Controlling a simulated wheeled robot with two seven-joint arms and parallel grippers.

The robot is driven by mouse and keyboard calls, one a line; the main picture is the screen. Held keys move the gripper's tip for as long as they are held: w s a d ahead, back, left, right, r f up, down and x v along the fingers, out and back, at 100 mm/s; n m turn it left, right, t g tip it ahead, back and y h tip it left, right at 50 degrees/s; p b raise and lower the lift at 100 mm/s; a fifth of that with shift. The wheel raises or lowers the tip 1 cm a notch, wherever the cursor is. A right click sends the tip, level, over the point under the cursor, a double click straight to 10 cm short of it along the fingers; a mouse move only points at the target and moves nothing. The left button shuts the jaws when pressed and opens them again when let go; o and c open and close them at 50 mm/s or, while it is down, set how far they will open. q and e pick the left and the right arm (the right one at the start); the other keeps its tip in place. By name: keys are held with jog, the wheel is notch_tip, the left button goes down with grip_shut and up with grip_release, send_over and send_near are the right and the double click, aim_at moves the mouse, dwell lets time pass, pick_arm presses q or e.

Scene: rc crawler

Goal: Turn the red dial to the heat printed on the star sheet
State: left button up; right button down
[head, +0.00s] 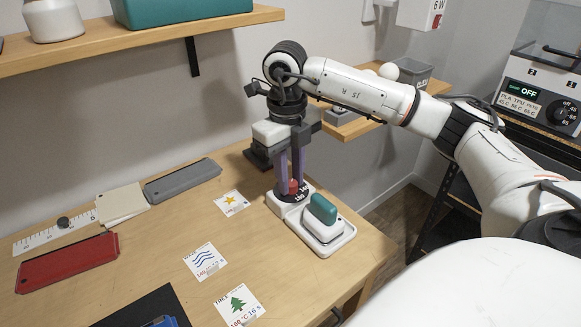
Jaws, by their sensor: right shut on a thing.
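The red dial (293,187) sits on the rear part of a white heat device (289,206) on the wooden table. A dark scale with small white numbers lies around it, partly hidden by my fingers. My right gripper (292,183) points straight down and is shut on the dial, with one finger on each side. The dial's pointer cannot be made out. The star sheet (231,202), white with a yellow star, lies flat to the left of the device. Its small print is too small to read surely. My left gripper is not in view.
A white block with a teal handle (323,210) stands in front of the dial. A wave sheet (204,261) and a tree sheet (239,305) lie nearer. Grey (183,181) and red (67,263) flat pieces lie left. A shelf (140,39) overhangs the back.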

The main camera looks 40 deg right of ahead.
aim_at(290, 183)
jog(key=shift+m, duration=0.6)
jog(key=shift+d+r, duration=0.1)
jog(key=c, duration=1.5)
grip_release()
jog(key=r, duration=0.7)
jog(key=shift+a+r+p, duration=0.2)
jog(key=shift+r+p, duration=0.05)
jog(key=shift+p, duration=0.15)
jog(key=shift+f, duration=0.1)
